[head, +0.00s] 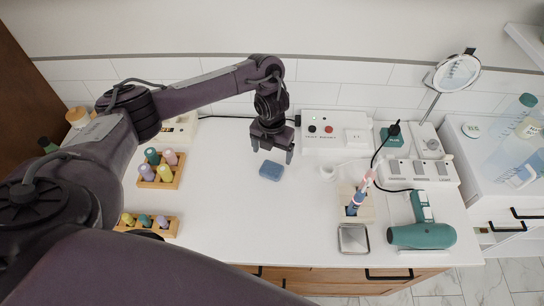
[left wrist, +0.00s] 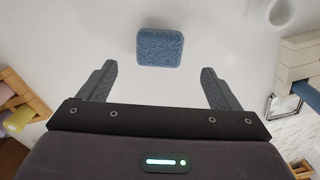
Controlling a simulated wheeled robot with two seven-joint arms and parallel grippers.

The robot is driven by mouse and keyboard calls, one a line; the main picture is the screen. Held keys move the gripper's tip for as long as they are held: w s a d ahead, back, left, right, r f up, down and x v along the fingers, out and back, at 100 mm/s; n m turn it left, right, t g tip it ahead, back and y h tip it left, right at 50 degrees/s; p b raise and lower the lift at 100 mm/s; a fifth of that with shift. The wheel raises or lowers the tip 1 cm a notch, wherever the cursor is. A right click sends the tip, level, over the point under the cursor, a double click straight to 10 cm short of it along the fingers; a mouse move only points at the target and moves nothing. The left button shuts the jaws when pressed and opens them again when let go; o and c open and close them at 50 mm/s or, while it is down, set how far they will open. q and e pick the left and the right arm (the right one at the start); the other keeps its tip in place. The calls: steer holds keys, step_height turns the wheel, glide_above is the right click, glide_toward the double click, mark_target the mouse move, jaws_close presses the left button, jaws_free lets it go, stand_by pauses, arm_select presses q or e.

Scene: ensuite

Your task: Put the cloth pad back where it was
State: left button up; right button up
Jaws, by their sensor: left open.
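The cloth pad (head: 271,170) is a small blue block lying on the white counter near its middle. It also shows in the left wrist view (left wrist: 160,47), ahead of and between the fingers, apart from both. My left gripper (head: 272,154) is open and empty, pointing down over the counter just behind the pad. In the left wrist view the left gripper (left wrist: 160,85) has its two fingers spread wide. My right gripper is not in view. No marked spot for the pad can be made out.
Wooden racks with coloured bottles (head: 161,169) stand left of the pad. A toothbrush holder (head: 355,205), a square dish (head: 353,238) and a teal hair dryer (head: 422,235) are to the right. A test box (head: 322,130) stands behind. The counter around the pad is clear.

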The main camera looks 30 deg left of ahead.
arm_select(q)
steer(key=shift+r+p, duration=0.4)
steer(key=shift+r, duration=1.4)
